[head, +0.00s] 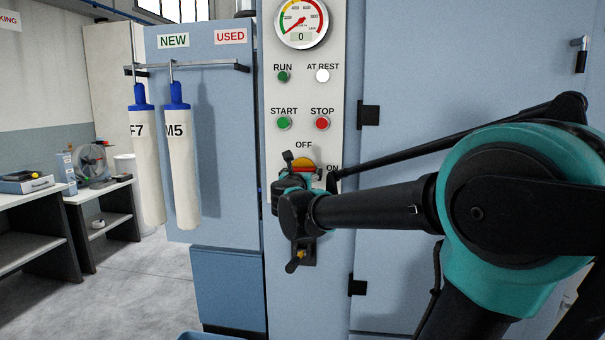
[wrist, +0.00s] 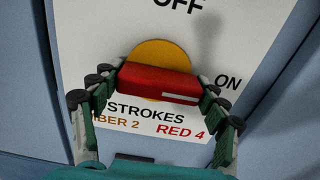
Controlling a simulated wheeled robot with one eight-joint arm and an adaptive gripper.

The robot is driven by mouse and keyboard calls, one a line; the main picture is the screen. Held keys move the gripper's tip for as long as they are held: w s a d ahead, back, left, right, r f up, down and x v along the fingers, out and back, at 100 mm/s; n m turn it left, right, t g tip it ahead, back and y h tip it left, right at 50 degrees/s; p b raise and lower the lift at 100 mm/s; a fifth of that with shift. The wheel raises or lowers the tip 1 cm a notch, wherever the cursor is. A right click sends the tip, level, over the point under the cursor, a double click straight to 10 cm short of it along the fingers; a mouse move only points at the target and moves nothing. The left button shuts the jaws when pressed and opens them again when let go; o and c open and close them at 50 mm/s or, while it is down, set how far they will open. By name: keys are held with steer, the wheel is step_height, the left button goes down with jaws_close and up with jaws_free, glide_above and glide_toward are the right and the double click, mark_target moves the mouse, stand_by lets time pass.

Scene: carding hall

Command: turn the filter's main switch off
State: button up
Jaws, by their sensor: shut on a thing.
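The main switch is a red bar handle (wrist: 160,82) on a round yellow plate (wrist: 163,53), low on the white control panel (head: 334,95). OFF is printed above it and ON to its right. The handle lies roughly crosswise, its white mark at the right end, toward ON. My gripper (wrist: 161,78) is shut on the handle, with a finger at each end. In the head view the yellow plate (head: 301,161) shows above my gripper, which hides much of the handle.
START (head: 284,123) and STOP (head: 322,123) buttons sit above the switch. The RUN lamp (head: 283,76) looks dark green and the AT REST lamp (head: 322,76) white. A gauge (head: 301,20) reads 0. Two filter sleeves (head: 181,165) hang left.

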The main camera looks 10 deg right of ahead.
steer(key=n, duration=0.8)
steer(key=shift+r+n, duration=0.1)
steer(key=shift+n, duration=0.2)
steer(key=n, duration=0.4)
steer(key=shift+a+n, duration=0.1)
steer(key=shift+n, duration=2.4)
steer(key=o, duration=1.2)
steer(key=shift+c, duration=0.2)
